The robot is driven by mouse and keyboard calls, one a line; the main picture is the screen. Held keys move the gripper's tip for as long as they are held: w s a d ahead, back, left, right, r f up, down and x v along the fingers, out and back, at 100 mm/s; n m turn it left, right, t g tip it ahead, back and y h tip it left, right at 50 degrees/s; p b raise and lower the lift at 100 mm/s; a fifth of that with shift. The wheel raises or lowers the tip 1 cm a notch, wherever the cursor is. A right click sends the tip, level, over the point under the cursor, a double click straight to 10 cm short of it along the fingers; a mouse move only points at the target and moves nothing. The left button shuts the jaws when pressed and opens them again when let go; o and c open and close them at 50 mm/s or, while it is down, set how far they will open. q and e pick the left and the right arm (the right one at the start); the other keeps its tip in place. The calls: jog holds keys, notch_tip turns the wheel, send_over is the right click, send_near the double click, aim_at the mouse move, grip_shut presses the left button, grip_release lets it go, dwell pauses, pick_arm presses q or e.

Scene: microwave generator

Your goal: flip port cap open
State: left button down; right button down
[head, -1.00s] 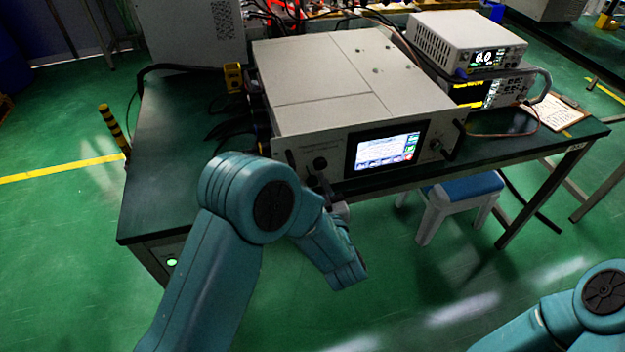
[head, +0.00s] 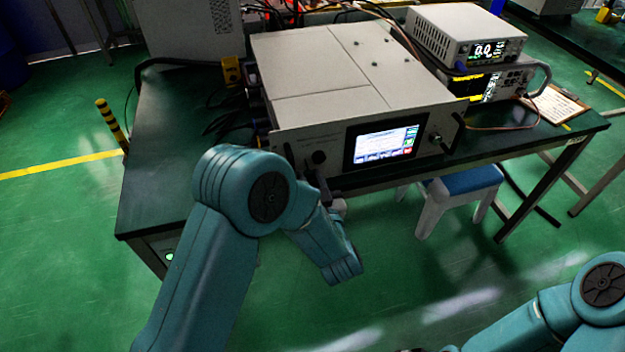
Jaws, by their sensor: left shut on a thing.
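The microwave generator (head: 350,80) is a pale grey box on the dark table, with a lit screen (head: 386,143) on its front panel. My left gripper (head: 322,184) is at the lower left of the front panel, just below the cap. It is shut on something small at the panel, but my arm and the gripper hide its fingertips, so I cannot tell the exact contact. My right arm comes in at the lower right, and its gripper is not in view.
The dark table (head: 165,150) has bare room left of the generator. Stacked instruments (head: 468,45) and a clipboard (head: 556,106) are on its right. A blue-topped stool (head: 462,187) stands under the table's front edge. Cables lie behind and beside the generator.

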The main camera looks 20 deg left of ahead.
pick_arm(q)
jog(key=c, duration=1.1)
grip_release()
jog(key=shift+w, duration=0.1)
jog(key=shift+c, duration=0.2)
